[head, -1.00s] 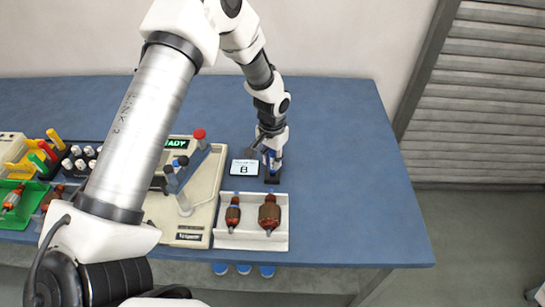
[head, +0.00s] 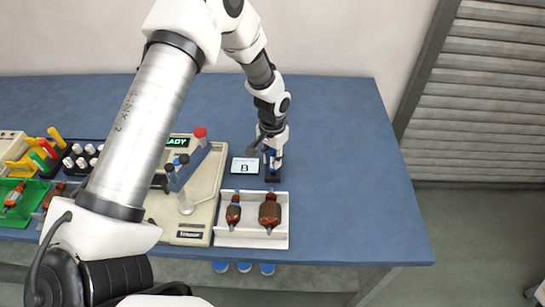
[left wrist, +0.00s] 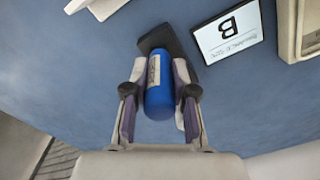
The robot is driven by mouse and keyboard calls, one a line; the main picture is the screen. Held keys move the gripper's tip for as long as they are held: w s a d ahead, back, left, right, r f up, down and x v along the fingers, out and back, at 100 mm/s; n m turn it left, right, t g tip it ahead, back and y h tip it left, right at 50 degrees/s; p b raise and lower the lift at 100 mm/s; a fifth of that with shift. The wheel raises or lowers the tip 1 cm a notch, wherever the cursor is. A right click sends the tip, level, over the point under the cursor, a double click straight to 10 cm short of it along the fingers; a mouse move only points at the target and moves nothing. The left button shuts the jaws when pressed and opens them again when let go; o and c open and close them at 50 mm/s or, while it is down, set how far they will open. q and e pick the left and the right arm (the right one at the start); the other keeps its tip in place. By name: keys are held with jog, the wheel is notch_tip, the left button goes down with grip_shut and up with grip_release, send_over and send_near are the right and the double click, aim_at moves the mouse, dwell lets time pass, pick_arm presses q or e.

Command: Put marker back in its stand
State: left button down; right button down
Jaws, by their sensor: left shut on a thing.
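My left gripper (head: 272,157) is shut on a blue marker (left wrist: 159,92), which lies between its two finger pads in the left wrist view. The marker has a pale label on its side. The black stand (head: 273,177) is on the blue table, directly below the gripper in the head view. It also shows in the left wrist view (left wrist: 154,38), behind the marker's far end. The marker overlaps the stand there, and I cannot tell whether its tip is seated in it. My right gripper is not in view.
A card marked B (head: 244,166) lies just left of the stand. A white tray (head: 250,240) with two armatures is in front. A beige winding machine (head: 206,200) stands to the left. The blue table (head: 350,170) is clear on the right.

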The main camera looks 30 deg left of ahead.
pick_arm(q)
jog(key=shift+f+b, duration=0.45)
jog(key=shift+f, duration=0.55)
jog(key=c, duration=0.9)
grip_release()
jog(key=shift+o, duration=0.2)
notch_tip(320, 180, up, 12)
jog(key=shift+r, duration=0.1)
